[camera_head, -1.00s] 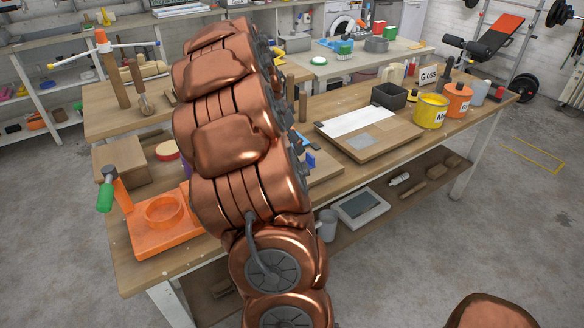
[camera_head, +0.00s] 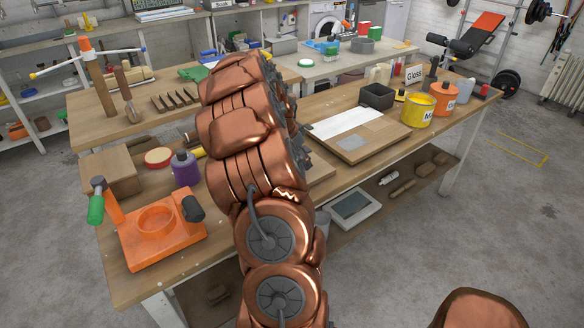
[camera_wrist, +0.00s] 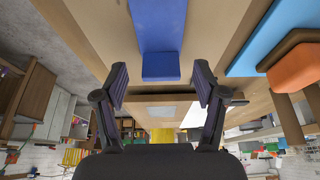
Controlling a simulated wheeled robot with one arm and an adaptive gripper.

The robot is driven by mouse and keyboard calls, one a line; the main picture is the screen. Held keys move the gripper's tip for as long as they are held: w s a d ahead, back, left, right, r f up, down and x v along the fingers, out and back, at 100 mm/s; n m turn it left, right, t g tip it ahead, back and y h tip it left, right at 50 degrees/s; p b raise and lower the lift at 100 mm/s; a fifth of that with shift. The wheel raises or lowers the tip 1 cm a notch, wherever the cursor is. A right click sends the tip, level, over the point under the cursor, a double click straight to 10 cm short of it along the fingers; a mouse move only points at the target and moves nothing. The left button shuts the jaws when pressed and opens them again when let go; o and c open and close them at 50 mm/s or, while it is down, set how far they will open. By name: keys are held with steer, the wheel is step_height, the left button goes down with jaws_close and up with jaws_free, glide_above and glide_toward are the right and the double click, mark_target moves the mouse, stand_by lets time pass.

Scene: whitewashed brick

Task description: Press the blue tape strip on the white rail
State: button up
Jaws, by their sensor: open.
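A blue strip (camera_wrist: 158,28), probably the tape, shows at the top centre of the wrist view against a tan wooden surface. Its near end lies between the fingers in the picture, with a gap on both sides. My gripper (camera_wrist: 161,72) is open and empty, its two dark fingers spread. I cannot tell how far the strip is from the fingertips. In the head view my arm hides the gripper and the strip. I cannot make out a white rail for certain; a flat white strip (camera_head: 347,122) lies on a wooden board (camera_head: 376,140) right of my arm.
The workbench also holds an orange fixture (camera_head: 160,236), a purple bottle (camera_head: 185,168), a dark open box (camera_head: 377,95), a yellow can (camera_head: 418,109) and an orange can (camera_head: 443,98). A wooden stand with a handle (camera_head: 112,75) rises at the back left.

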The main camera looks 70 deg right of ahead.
steer(key=shift+x, duration=0.75)
steer(key=c, duration=0.9)
steer(key=shift+r, duration=0.1)
steer(key=shift+c, duration=0.2)
